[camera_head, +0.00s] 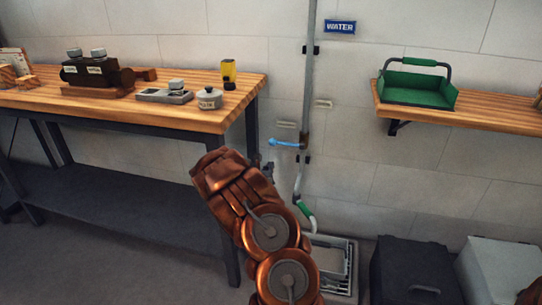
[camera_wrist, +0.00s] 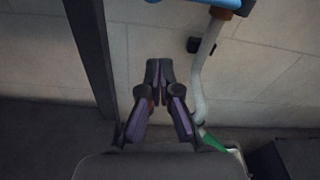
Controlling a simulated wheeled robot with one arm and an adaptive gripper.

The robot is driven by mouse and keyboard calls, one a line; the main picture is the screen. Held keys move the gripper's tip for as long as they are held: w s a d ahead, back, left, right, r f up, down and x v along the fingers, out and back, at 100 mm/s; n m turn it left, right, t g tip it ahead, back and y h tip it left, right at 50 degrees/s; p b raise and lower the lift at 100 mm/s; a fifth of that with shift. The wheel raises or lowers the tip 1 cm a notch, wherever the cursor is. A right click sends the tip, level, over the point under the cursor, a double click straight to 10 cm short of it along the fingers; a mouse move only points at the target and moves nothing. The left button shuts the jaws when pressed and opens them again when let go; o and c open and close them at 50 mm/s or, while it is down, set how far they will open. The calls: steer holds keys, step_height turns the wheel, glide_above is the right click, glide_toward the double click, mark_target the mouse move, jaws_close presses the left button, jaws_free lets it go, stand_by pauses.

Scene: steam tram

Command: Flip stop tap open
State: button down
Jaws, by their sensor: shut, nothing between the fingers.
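The stop tap has a blue lever (camera_head: 285,143) that lies about level, pointing left from a brownish body on the vertical grey pipe (camera_head: 309,80). In the wrist view the blue lever (camera_wrist: 205,2) is cut by the top edge, with the pipe (camera_wrist: 208,50) running down from it. My gripper (camera_wrist: 160,64) is shut and empty, apart from the lever and below it in that picture. In the head view my copper-coloured arm hides part of the area below the tap, and my gripper's dark fingertips (camera_head: 268,168) show just under and left of the lever.
A blue WATER sign (camera_head: 340,27) is on the wall. The wooden workbench (camera_head: 215,115) and its dark leg stand close on the left. A shelf (camera_head: 480,118) holds a green tray (camera_head: 440,97). A drain (camera_head: 340,262) and dark box (camera_head: 415,270) are below.

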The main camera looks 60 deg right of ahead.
mark_target(286, 144)
steer(key=shift+w+a+f, duration=0.1)
steer(key=shift+w+f, duration=0.05)
steer(key=shift+w, duration=0.05)
steer(key=b+x, duration=0.2)
steer(key=x, duration=0.8)
steer(key=shift+w+a+r+b, duration=0.15)
steer(key=shift+a+r+b, duration=0.15)
steer(key=shift+r, duration=0.65)
steer(key=shift+w+a+r+b, duration=0.15)
steer(key=shift+a+r, duration=0.1)
steer(key=shift+r, duration=0.7)
steer(key=shift+r, duration=0.1)
